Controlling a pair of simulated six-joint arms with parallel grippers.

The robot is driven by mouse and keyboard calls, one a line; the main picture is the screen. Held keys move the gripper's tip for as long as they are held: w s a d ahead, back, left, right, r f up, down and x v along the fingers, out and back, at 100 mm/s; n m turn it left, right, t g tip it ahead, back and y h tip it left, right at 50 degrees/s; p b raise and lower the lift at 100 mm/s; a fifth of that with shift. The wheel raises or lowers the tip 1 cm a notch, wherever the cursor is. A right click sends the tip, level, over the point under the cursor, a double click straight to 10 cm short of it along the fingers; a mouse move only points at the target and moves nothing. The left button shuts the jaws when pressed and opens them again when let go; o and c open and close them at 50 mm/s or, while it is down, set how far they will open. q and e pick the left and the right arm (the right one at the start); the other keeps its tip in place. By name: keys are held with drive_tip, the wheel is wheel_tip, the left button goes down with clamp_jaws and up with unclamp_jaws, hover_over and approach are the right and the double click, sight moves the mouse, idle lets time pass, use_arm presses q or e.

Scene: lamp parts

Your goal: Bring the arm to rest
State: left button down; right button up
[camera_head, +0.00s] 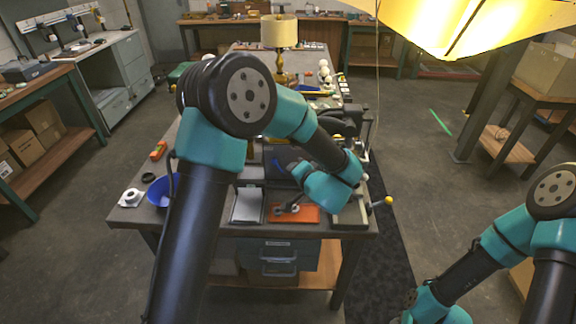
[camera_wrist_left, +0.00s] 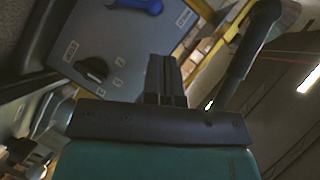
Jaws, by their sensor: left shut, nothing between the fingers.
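My left arm rises from the bottom of the head view, bends at a high elbow and reaches down over the near right part of the workbench (camera_head: 190,225). Its teal wrist hangs close above the orange tray (camera_head: 308,214). My left gripper (camera_wrist_left: 164,80) is shut and empty in the left wrist view, its dark fingers together; in the head view they are hard to make out. My right arm is at the lower right, off the bench, its teal wrist low near the bottom edge. The right gripper's fingers are not clear there.
A lamp with a cream shade (camera_head: 279,31) stands at the bench's far end. A blue bowl (camera_head: 161,190) and white part (camera_head: 131,197) sit at the left. A large yellow shade (camera_head: 465,22) hangs upper right.

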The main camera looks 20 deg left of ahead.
use_arm(q)
drive_tip(key=shift+s+d+r, duration=0.2)
drive_tip(key=shift+s+d, duration=0.15)
drive_tip(key=shift+s, duration=0.05)
